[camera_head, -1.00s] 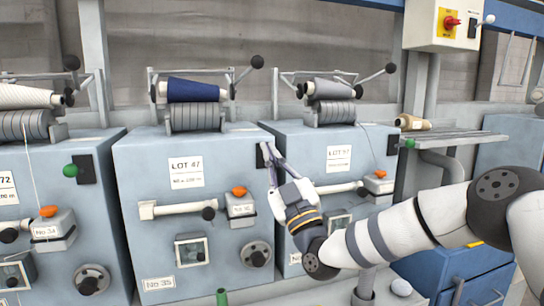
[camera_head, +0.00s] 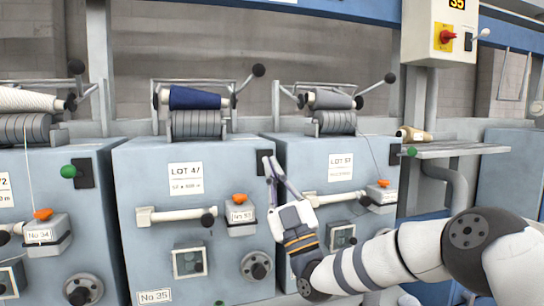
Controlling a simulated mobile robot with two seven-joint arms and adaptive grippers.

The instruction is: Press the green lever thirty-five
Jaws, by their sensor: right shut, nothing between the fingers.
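The machine with the plate No.35 (camera_head: 155,297) and a LOT 47 label stands at centre. A black lever plate (camera_head: 263,165) sits at its upper right front corner. My right gripper (camera_head: 270,161) is shut and empty, with its fingertips in front of that plate. No green knob shows there; the fingers cover part of the plate, and I cannot tell whether they touch the lever. Similar green levers show on the left machine (camera_head: 68,171) and on the right machine (camera_head: 412,152). My left gripper is not in view.
The left machine carries a No.34 box (camera_head: 45,233). The right machine (camera_head: 340,150) stands close beside my right gripper. An orange-knobbed box (camera_head: 240,215) and a white bar handle (camera_head: 172,215) jut from the centre machine. A red switch box (camera_head: 440,35) hangs at upper right.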

